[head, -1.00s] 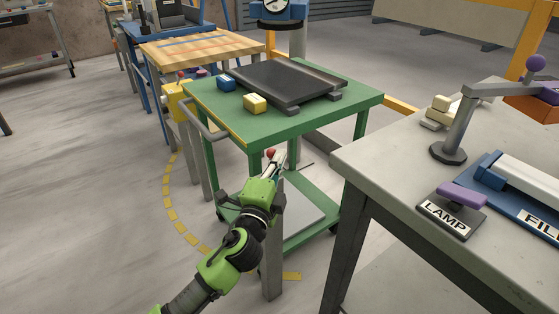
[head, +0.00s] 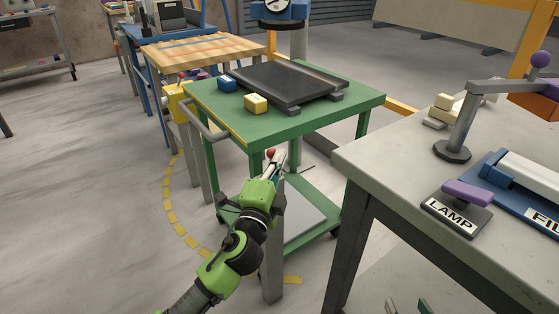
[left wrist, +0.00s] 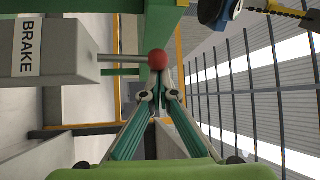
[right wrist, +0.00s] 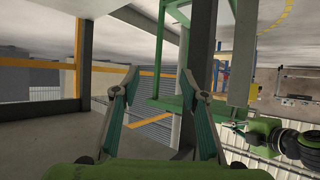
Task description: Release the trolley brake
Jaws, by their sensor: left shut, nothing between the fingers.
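The green trolley (head: 340,109) stands in the middle of the head view. In the left wrist view, a grey box marked BRAKE (left wrist: 60,60) has a thin rod with a red ball knob (left wrist: 158,60) at its end. The red knob also shows in the head view (head: 270,153), just at my left gripper's tips. My left gripper (left wrist: 160,86) is shut with nothing between its fingers, tips right by the knob; I cannot tell if they touch. My right gripper (right wrist: 162,88) is open and empty; only its tips show at the head view's bottom edge.
A grey bench (head: 385,150) with a LAMP switch (head: 457,214) stands at right. The floor at left is open.

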